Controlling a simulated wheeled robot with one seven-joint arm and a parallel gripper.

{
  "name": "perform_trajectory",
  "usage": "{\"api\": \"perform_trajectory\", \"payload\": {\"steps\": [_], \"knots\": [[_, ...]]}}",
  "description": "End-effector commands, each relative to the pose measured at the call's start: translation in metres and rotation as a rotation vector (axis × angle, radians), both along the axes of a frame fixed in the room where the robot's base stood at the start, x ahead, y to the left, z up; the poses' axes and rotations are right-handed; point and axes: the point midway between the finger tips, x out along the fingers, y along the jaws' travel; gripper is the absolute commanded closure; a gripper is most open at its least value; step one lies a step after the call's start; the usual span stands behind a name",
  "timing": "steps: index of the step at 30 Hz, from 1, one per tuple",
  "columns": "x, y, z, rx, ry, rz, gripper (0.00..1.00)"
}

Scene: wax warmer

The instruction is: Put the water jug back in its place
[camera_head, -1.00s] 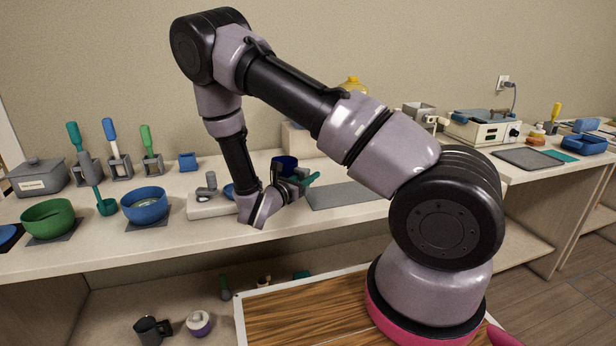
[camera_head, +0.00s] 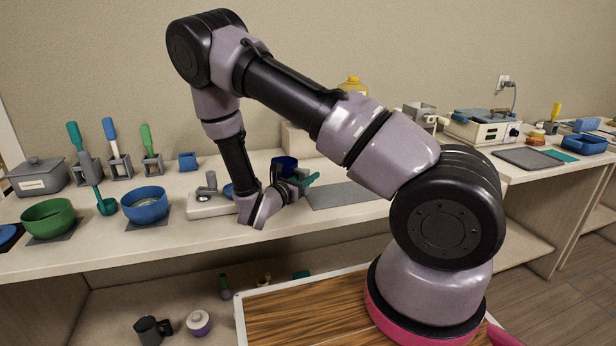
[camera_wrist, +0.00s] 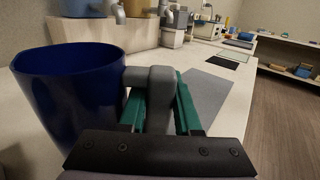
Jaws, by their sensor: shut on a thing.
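The water jug is a dark blue open vessel (camera_wrist: 75,95) with a grey handle (camera_wrist: 150,78), seen at the left of the wrist view. My gripper (camera_wrist: 160,100) has teal fingers, one on each side of the handle, and is shut on it. In the head view the jug (camera_head: 285,164) shows partly behind my gripper (camera_head: 304,181), over the counter near the middle. The jug looks roughly upright. Its base is hidden, so I cannot tell whether it touches the counter.
A grey mat (camera_head: 342,195) lies right of my gripper. A white scale-like device (camera_head: 207,206) stands left of it, with blue (camera_head: 145,204) and green (camera_head: 47,217) bowls further left. A pale raised stand (camera_wrist: 125,36) is behind the jug. A wax warmer (camera_head: 482,130) stands further right.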

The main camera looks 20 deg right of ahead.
Motion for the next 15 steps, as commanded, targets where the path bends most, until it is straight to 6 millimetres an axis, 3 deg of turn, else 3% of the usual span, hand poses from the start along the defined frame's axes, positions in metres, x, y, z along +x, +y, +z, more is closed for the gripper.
{"api": "perform_trajectory", "payload": {"steps": [15], "knots": [[0.0002, 0.0, -0.0059, 0.0, -0.002, 0.0, 1.0]]}}
